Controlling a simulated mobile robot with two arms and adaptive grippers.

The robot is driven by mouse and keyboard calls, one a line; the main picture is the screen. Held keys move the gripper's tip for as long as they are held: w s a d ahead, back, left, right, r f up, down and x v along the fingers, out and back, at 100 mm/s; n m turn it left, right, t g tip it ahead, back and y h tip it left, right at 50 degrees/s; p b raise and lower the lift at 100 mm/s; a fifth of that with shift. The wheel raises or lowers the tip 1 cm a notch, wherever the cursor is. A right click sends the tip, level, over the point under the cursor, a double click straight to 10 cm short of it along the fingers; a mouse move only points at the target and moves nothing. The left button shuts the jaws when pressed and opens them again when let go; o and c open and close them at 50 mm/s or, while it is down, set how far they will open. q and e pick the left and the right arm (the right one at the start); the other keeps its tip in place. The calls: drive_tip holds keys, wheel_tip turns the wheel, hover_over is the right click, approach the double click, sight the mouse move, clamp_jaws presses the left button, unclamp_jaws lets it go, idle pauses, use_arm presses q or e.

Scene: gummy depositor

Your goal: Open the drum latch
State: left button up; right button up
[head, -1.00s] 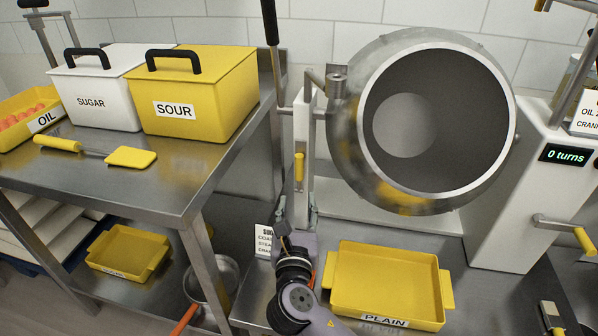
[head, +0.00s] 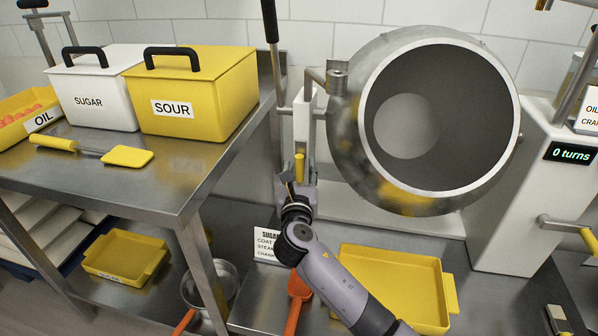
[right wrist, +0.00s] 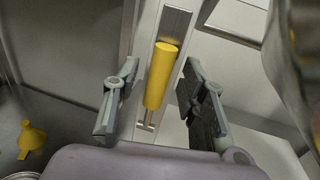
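The drum latch is a yellow handle (head: 299,166) on a white post (head: 302,118) left of the drum (head: 345,150). The drum is a grey metal bowl with its mouth facing me. My right gripper (head: 297,186) is at the lower end of the latch handle. In the right wrist view the yellow handle (right wrist: 161,75) stands between the two fingers of my right gripper (right wrist: 159,85). The fingers are apart, with a gap on each side of the handle. My left gripper is not in view.
A yellow tray (head: 395,280) lies below the drum, partly behind my right arm. A machine with a "0 turns" display (head: 570,152) stands at right. The steel table (head: 140,180) at left holds the sour box (head: 210,95) and sugar box (head: 95,95). A small card (head: 268,247) stands low.

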drive_tip(key=shift+c, duration=0.5)
clamp_jaws()
